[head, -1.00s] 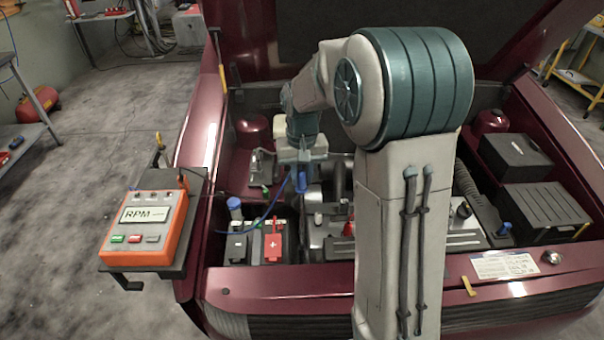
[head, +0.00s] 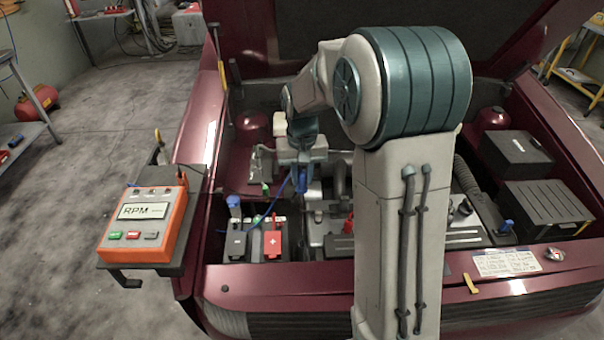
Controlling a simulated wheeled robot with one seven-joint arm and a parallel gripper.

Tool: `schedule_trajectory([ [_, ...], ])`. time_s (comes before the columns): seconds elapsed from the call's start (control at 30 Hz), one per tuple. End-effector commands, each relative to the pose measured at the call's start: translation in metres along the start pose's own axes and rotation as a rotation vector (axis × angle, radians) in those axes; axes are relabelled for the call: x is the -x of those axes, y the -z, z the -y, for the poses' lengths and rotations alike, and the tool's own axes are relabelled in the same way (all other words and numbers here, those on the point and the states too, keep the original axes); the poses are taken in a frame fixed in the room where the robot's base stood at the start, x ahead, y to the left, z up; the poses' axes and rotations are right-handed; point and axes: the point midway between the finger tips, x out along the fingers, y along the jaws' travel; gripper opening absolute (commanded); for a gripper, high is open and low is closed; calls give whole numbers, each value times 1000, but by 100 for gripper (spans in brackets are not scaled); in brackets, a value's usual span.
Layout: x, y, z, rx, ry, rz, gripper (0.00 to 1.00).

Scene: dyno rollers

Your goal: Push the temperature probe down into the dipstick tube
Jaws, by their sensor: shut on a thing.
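My gripper (head: 302,184) points down over the left-middle of the engine bay. It is shut on the blue temperature probe (head: 301,186), whose blue cable (head: 277,205) runs down and left toward the battery. The probe is small here, and its lower end is hard to make out. I cannot pick out the dipstick tube, so whether the probe tip is in it or above it cannot be told. My own arm covers much of the middle of the bay.
A battery with a red terminal cover (head: 272,243) sits at the front left of the bay. An orange RPM meter (head: 143,225) stands on a side shelf (head: 190,240). A black box (head: 515,152) is at right. The open hood (head: 380,20) rises behind.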

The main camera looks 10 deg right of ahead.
Motion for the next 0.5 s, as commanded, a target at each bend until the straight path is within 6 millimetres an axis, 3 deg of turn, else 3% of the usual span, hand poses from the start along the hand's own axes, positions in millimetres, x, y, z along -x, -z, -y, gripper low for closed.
schedule_trajectory([
  [0.5,-23,0,0,0,0,1,0],
])
